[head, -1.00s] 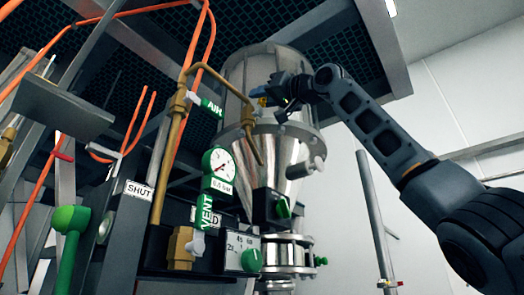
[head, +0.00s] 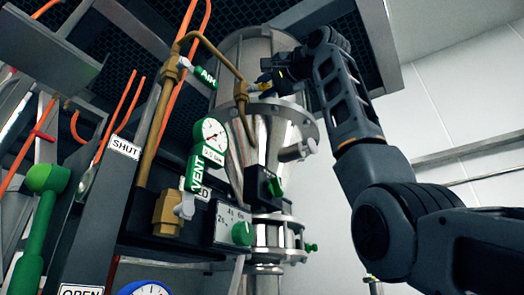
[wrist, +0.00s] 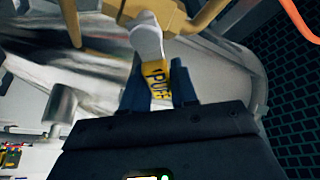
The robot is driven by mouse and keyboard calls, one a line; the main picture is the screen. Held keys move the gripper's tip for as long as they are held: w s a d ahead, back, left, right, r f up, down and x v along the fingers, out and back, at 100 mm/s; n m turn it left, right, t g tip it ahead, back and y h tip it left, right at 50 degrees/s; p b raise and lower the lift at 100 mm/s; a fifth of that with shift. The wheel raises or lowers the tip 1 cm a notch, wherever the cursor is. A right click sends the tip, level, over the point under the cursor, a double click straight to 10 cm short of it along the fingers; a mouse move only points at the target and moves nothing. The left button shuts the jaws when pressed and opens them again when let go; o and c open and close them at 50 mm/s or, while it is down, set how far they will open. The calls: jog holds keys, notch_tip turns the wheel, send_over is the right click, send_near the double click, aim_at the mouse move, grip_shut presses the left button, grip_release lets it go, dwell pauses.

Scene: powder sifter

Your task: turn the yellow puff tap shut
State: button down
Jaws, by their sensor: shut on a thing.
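The yellow puff tap (wrist: 158,82), a lever lettered PUFF, runs down from a pale grey stem (wrist: 147,40) on a brass fitting. In the wrist view its yellow end lies between the two fingers of my gripper (wrist: 160,88), which is shut on it. In the head view the tap is a small yellow patch (head: 265,86) in front of the steel vessel, with my gripper (head: 272,82) at it. The fingers hide part of the lever there, and its exact angle is hard to tell.
The brass pipe (head: 226,70) passes close to the left of my gripper. The green AIR tap (head: 205,77), gauge (head: 210,134) and green VENT tap (head: 196,170) stand further left. The steel vessel (head: 230,75) is right behind. A frame beam runs overhead; the right side is open.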

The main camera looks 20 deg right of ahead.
jog(key=m, duration=0.1)
jog(key=f+m, duration=0.1)
jog(key=m+h, duration=0.1)
jog(key=m, duration=0.1)
jog(key=shift+w+d+f+g+p, duration=0.25)
jog(key=shift+w+d+g+p, duration=0.05)
jog(key=shift+g, duration=0.1)
jog(key=shift+w+d+f+m+g+h+p, duration=0.1)
jog(key=shift+f+m+g+h+p, duration=0.3)
jog(key=shift+m, duration=0.7)
jog(key=shift+d+f+m+g+h+p, duration=0.1)
jog(key=shift+f+m+g+h, duration=0.15)
jog(key=shift+f+m, duration=0.6)
jog(key=shift+r+m, duration=0.15)
jog(key=shift+m, duration=0.2)
jog(key=c, duration=1)
grip_release()
jog(key=shift+o, duration=0.2)
jog(key=b+v, duration=0.2)
jog(key=v, duration=0.6)
jog(key=shift+b, duration=0.35)
jog(key=shift+r, duration=0.1)
